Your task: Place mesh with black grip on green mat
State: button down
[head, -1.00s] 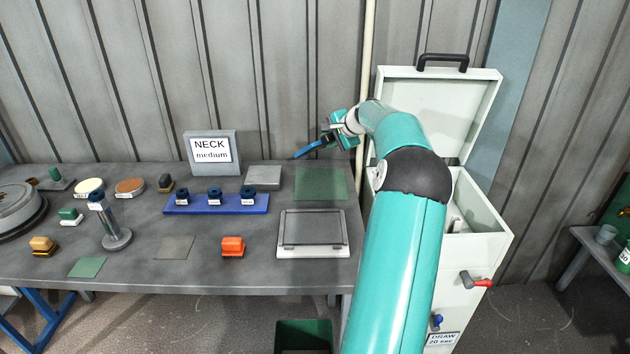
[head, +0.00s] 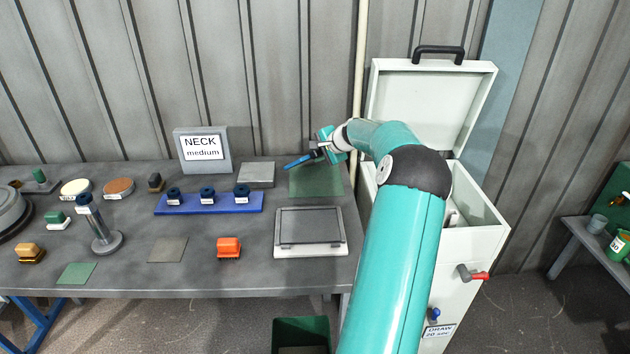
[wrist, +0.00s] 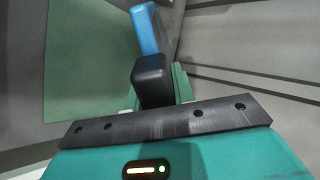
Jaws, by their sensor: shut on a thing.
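My gripper (head: 326,147) is shut on the black grip (wrist: 153,80) of a tool with a blue end. The blue end (head: 297,161) points left and slightly down in the head view and away from my gripper in the wrist view. Any mesh on it cannot be made out. The larger green mat (head: 316,182) lies at the back right of the bench, below the held tool. In the wrist view the green mat (wrist: 80,70) fills the left side. The tool appears held above the mat; the exact gap cannot be told.
A grey block (head: 257,175) sits left of the mat, and a blue rack (head: 208,204) with dark knobs nearby. A framed tray (head: 310,232) lies in front. An open white cabinet (head: 480,230) stands right. A smaller green square (head: 76,273) lies front left.

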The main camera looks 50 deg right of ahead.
jog(key=shift+f, duration=1.3)
jog(key=c, duration=1.3)
grip_release()
jog(key=v, duration=0.8)
jog(key=shift+d+r, duration=0.1)
jog(key=r, duration=0.2)
jog(key=s+r, duration=0.1)
jog(key=r, duration=0.2)
jog(key=s+r, duration=0.1)
jog(key=r, duration=0.1)
jog(key=shift+s+a+r, duration=0.1)
jog(key=shift+a+r, duration=0.15)
jog(key=shift+r, duration=0.15)
